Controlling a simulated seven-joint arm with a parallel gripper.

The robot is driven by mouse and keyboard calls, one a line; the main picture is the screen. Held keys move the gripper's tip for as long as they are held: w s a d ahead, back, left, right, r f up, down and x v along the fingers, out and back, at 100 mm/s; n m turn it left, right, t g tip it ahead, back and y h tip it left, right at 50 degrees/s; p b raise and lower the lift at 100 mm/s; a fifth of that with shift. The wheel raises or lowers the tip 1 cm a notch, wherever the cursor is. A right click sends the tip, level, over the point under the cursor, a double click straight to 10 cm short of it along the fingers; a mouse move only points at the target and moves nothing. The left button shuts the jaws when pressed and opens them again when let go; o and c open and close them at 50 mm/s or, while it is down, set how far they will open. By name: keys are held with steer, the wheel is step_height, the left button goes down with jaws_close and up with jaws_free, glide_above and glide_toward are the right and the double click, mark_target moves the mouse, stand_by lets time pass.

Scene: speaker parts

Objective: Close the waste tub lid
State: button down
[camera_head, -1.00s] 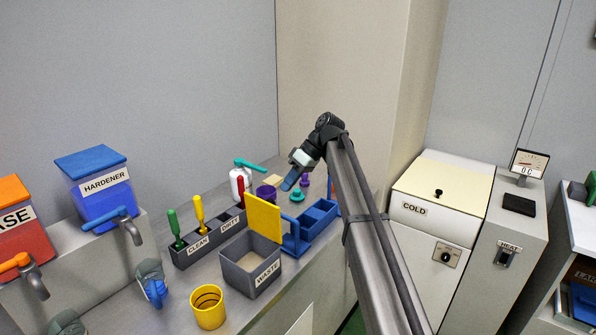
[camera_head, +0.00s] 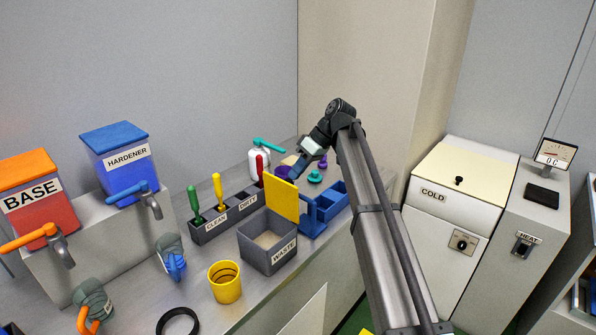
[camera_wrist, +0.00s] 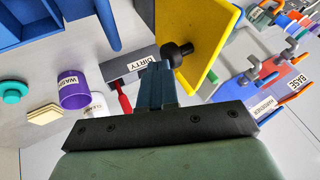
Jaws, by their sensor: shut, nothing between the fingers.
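The waste tub (camera_head: 262,255) is a grey open box with a WASTE label on the bench. Its yellow lid (camera_head: 282,199) stands upright at the tub's back edge, so the tub is open. The lid (camera_wrist: 218,45) also shows in the wrist view, with a black knob (camera_wrist: 178,52) on the face toward my fingers. My gripper (camera_head: 296,173) is behind and above the lid, its blue fingers shut and empty. In the wrist view my gripper (camera_wrist: 155,70) has its fingertips close beside the knob; I cannot tell whether they touch.
A holder (camera_head: 225,217) with CLEAN and DIRTY slots stands left of the tub. A blue tray (camera_head: 322,210) stands close on its right. A yellow cup (camera_head: 224,282) is in front. A purple cup (camera_wrist: 75,88) is near my gripper.

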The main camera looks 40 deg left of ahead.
mark_target(272, 185)
steer(key=shift+s+r+t, duration=0.1)
steer(key=shift+s+t, duration=0.25)
steer(key=shift+t, duration=0.15)
steer(key=shift+s, duration=0.1)
steer(key=s+t, duration=0.1)
steer(key=s+r+n+t, duration=0.1)
steer(key=s+t, duration=0.1)
steer(key=shift+d, duration=0.1)
steer(key=shift+s, duration=0.25)
steer(key=s+f+n+t, duration=0.1)
steer(key=s+f+t, duration=0.2)
steer(key=s+t, duration=0.2)
steer(key=s+f+n+t, duration=0.1)
steer(key=s+f+t, duration=0.3)
steer(key=s, duration=0.5)
steer(key=shift+t, duration=0.4)
steer(key=shift+r, duration=0.15)
